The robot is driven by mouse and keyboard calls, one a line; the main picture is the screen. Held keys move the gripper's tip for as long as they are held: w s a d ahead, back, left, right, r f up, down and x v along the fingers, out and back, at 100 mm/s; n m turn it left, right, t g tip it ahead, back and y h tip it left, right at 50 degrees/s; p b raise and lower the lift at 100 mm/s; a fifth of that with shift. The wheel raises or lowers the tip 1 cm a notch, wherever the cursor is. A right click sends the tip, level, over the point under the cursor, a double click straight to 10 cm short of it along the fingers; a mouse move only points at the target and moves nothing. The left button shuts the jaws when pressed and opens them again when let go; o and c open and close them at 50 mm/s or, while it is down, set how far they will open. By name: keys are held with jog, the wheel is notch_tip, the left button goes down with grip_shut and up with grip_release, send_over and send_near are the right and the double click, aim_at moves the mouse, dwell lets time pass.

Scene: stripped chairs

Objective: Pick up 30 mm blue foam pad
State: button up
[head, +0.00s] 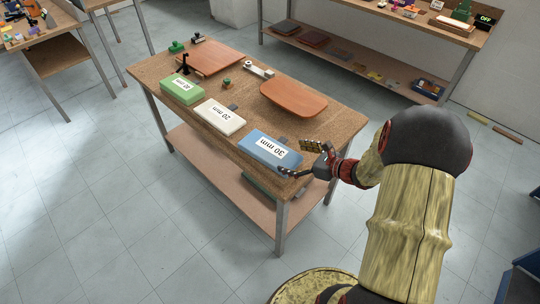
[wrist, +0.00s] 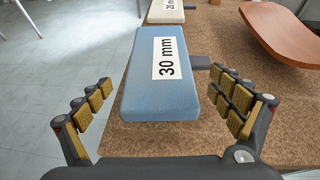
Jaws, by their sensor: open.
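The 30 mm blue foam pad (head: 265,150) lies flat at the near right end of the wooden table, with a white "30 mm" label on top. In the wrist view the blue pad (wrist: 156,85) lies ahead of my gripper, its near end roughly between the fingertips. My gripper (head: 301,159) is at the table's right end, beside the pad. In the wrist view my gripper (wrist: 165,98) is open and empty, one finger to the left of the pad and one to the right, with gaps on both sides.
A white 20 mm pad (head: 219,117) and a green pad (head: 182,90) lie farther along the table's front edge. A curved reddish-brown board (head: 293,98) lies behind the blue pad. A dark tab (wrist: 201,62) sits by the pad's right side. A lower shelf (head: 215,165) runs below.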

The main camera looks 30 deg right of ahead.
aim_at(276, 153)
jog(key=shift+o, duration=0.4)
jog(key=shift+w+f, duration=0.35)
jog(key=b+x, duration=0.1)
jog(key=x, duration=0.2)
jog(key=b+x, duration=0.2)
jog(key=x, duration=0.1)
jog(key=shift+s+a+f, duration=0.1)
jog(key=shift+s+a, duration=0.05)
jog(key=shift+a, duration=0.1)
jog(key=shift+w+a, duration=0.15)
jog(key=shift+w, duration=0.25)
jog(key=c, duration=0.3)
jog(key=c, duration=0.8)
jog(key=shift+c, duration=0.2)
